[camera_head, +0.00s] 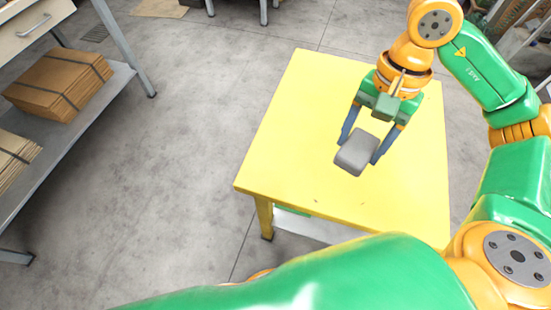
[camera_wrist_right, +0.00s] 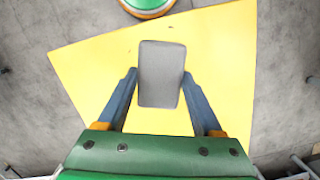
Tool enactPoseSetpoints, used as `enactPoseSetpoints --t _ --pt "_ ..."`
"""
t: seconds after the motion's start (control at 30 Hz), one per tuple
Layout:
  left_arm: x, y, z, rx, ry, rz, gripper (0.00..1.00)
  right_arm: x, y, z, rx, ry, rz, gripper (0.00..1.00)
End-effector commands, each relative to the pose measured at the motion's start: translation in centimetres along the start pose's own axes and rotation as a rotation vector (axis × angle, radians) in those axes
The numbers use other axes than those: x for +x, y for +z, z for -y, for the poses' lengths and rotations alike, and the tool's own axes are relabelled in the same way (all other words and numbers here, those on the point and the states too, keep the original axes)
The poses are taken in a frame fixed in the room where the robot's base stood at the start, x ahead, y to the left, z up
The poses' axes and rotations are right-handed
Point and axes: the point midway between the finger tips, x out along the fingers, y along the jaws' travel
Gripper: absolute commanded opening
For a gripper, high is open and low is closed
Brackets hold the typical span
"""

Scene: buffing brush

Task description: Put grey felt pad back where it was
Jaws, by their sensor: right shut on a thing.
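The grey felt pad (camera_head: 357,153) is a rounded grey block. My right gripper (camera_head: 363,148) is shut on it, with one blue-grey finger on each side. The pad is over the yellow table (camera_head: 290,150); I cannot tell whether it touches the top or hangs above it. In the right wrist view the pad (camera_wrist_right: 161,75) sits between the two fingertips of the right gripper (camera_wrist_right: 160,86). My left gripper does not show in either view.
The rest of the yellow tabletop is bare. A shelf (camera_head: 105,95) with strapped stacks of brown cardboard (camera_head: 60,84) stands at the left. Grey concrete floor (camera_head: 180,160) lies open between the shelf and the table.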

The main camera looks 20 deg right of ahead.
Motion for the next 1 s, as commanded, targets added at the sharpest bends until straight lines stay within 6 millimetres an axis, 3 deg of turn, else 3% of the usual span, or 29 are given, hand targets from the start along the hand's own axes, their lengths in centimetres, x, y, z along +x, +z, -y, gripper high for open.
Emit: enactPoseSetpoints --t 0.1,0.27,0.37,0.5,0.7,0.83,1.0 --pt "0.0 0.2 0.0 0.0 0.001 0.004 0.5 0.5 0.2 0.6 0.057 -0.004 -0.003 0.16" --pt "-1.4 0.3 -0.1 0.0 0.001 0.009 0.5 2.6 2.2 5.1 0.056 -0.003 0.0 0.16" --pt "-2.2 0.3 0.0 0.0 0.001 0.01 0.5 4.4 3.5 8.1 0.056 -0.001 0.0 0.16" --pt "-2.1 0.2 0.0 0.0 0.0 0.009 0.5 8.3 3.9 10.4 0.06 -0.002 -0.002 0.16" --pt "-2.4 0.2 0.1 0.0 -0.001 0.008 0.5 11.1 4.3 12.1 0.061 -0.002 -0.004 0.16" --pt "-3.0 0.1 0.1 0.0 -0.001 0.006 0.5 13.3 3.9 12.0 0.062 -0.001 -0.003 0.16" --pt "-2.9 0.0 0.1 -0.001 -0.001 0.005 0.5 13.8 3.8 12.1 0.059 -0.006 -0.006 0.16"
